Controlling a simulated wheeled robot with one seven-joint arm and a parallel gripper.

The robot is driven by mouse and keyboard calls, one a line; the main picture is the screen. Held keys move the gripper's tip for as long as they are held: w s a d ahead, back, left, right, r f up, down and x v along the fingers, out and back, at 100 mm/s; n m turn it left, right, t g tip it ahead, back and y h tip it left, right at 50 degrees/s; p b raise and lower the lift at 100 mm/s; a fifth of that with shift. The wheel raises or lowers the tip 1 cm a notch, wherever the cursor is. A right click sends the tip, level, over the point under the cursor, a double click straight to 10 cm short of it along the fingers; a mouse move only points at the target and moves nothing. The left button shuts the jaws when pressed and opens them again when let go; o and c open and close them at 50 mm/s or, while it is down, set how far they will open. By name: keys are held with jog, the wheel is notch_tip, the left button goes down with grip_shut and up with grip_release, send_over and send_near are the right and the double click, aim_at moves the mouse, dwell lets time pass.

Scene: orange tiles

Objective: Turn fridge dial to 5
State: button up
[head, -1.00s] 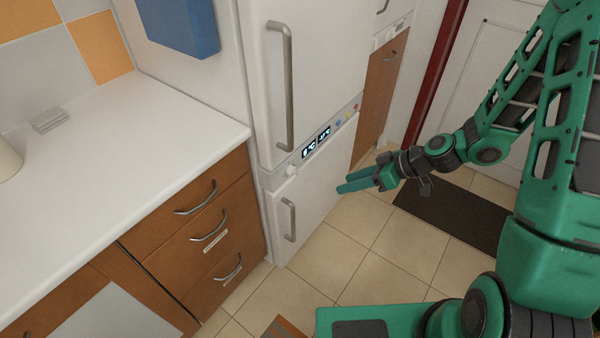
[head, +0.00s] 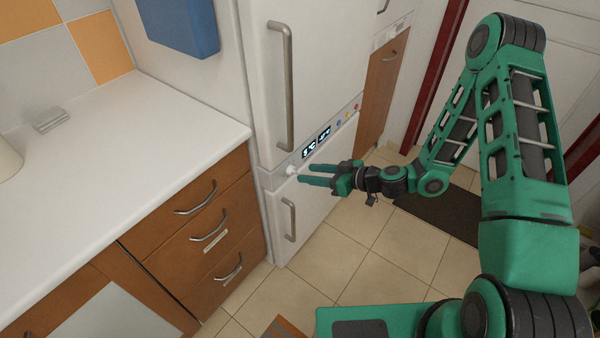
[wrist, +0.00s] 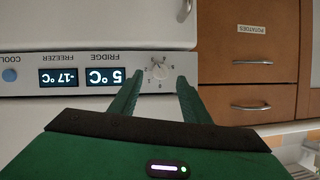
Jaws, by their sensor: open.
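The fridge dial (head: 291,169) is a small white knob at the left end of the control strip on the white fridge (head: 262,200). In the wrist view the dial (wrist: 159,71) appears upside down, with marks around it that are too small to read. The fridge display (wrist: 105,77) beside it reads 5 °C, and the freezer display (wrist: 58,77) reads -17 °C. My gripper (head: 299,174) is open, its green fingertips close to the dial. In the wrist view my gripper (wrist: 158,80) has one finger on each side of the dial's line; contact cannot be told.
Fridge door handles (head: 286,88) (head: 289,220) stand out above and below the control strip. Wooden drawers (head: 208,225) with handles and a white counter (head: 110,150) are at left. Tiled floor (head: 345,262) is open in front.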

aim_at(293, 171)
jog(key=shift+x, duration=2.5)
jog(key=c, duration=1)
